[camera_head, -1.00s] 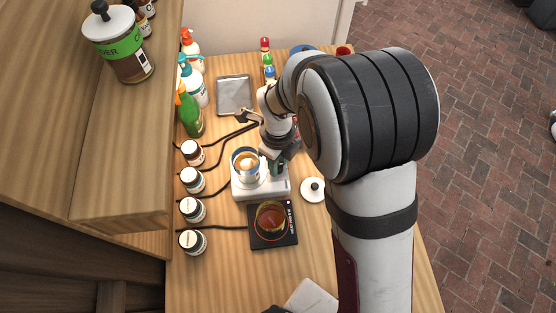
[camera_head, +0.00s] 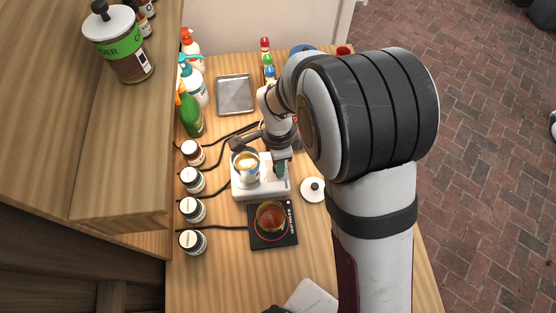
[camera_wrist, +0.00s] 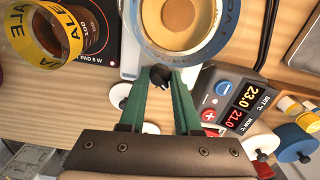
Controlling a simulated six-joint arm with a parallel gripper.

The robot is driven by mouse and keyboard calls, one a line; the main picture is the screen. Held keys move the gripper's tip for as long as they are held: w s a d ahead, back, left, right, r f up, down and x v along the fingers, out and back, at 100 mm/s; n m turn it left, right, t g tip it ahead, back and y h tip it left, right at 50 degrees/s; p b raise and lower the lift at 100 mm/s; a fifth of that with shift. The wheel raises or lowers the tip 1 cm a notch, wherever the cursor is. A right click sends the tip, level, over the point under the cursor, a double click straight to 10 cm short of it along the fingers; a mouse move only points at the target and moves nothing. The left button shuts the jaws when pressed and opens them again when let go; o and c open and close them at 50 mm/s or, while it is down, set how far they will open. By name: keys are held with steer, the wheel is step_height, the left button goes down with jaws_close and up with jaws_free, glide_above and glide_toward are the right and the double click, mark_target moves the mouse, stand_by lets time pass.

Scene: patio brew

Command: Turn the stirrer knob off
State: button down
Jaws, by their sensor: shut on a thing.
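In the wrist view, the vessel's round rim (camera_wrist: 182,52) fills the top centre. The small dark stirrer knob (camera_wrist: 160,76) sits between the tips of my green fingers, at the stirrer's edge. My gripper (camera_wrist: 160,88) is shut on the knob; in the head view its fingers (camera_head: 281,170) reach down at the stirrer's right side. The knob's pointer and setting cannot be read.
A black warming pad (camera_head: 287,240) with a glass of amber liquid (camera_head: 270,217) stands in front of the stirrer. A white lid (camera_head: 313,189) lies to the right. A display box (camera_wrist: 225,100) is close beside my fingers. Several jars (camera_head: 193,210) line the left.

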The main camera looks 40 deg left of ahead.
steer(key=n, duration=1.3)
steer(key=shift+n, duration=0.4)
steer(key=n, duration=1.2)
steer(key=shift+n, duration=0.4)
steer(key=c, duration=0.6)
jaws_free()
steer(key=shift+r, duration=0.15)
